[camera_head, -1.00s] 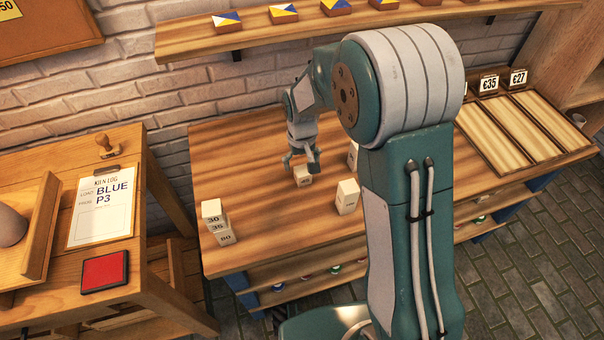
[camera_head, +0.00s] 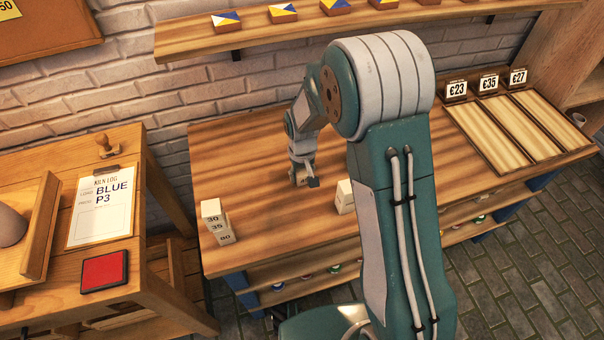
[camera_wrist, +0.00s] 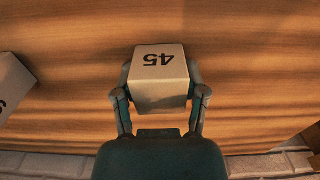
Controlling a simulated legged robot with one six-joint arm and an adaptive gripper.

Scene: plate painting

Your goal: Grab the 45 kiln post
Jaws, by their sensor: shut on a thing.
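The 45 kiln post (camera_wrist: 160,84) is a pale block with a black "45" on its top face, upside down in the wrist view. My gripper (camera_wrist: 160,100) is shut on it, with one finger against each side. In the head view my gripper (camera_head: 303,178) is low over the middle of the wooden table, and the post is mostly hidden behind it there. I cannot tell whether the post touches the table.
Another pale block (camera_head: 345,198) stands right of my gripper; one shows at the wrist view's left edge (camera_wrist: 12,85). Priced wooden trays (camera_head: 510,125) lie at the right.

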